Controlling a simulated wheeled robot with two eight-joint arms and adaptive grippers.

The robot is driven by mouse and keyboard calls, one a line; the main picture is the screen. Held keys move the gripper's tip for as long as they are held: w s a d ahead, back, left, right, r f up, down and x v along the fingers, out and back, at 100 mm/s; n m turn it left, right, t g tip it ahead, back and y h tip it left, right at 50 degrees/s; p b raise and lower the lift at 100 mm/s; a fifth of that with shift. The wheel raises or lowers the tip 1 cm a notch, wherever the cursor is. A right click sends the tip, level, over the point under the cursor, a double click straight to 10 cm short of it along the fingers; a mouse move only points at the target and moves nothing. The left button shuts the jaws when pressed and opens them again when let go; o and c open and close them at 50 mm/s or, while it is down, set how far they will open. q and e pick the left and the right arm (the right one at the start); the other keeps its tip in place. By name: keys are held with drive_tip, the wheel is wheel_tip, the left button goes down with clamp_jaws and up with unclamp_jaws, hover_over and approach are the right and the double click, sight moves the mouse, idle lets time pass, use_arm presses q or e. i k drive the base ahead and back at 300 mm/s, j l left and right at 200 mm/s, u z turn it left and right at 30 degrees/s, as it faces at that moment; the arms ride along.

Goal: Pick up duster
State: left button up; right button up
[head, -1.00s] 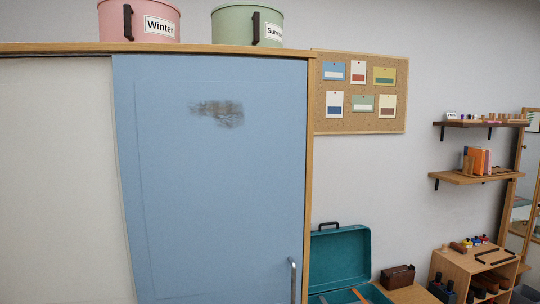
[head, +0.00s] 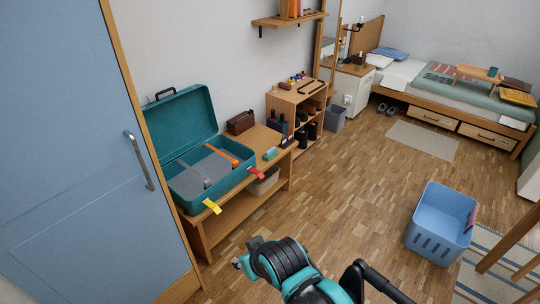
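A small teal-green block (head: 270,154) lies on the wooden bench, right of the open teal suitcase; it may be the duster, but it is too small to be sure. Nothing else in the head view is clearly a duster. Teal and black links of one of my arms show at the bottom centre, in front of the floor and well apart from the bench. No fingertips of either gripper can be made out.
The teal suitcase (head: 190,130) stands open on the bench (head: 205,232), with a yellow and a red tag hanging out. A brown box (head: 240,122) stands behind. A blue wardrobe door (head: 70,150) is at left, a blue basket (head: 441,222) at right. Floor between is clear.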

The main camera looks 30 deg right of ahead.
sight(269, 154)
drive_tip(key=i+l, duration=0.15)
drive_tip(key=l, duration=0.15)
drive_tip(key=i+l+u, duration=0.1)
drive_tip(key=l, duration=0.25)
drive_tip(key=i+l, duration=0.25)
drive_tip(key=i+l+u, duration=0.1)
drive_tip(key=l, duration=0.3)
drive_tip(key=i+l+u, duration=0.1)
drive_tip(key=l, duration=0.25)
drive_tip(key=i+l, duration=0.25)
drive_tip(key=l, duration=0.15)
drive_tip(key=i+l+u, duration=0.1)
drive_tip(key=l, duration=0.25)
drive_tip(key=i+l, duration=0.15)
drive_tip(key=l, duration=0.2)
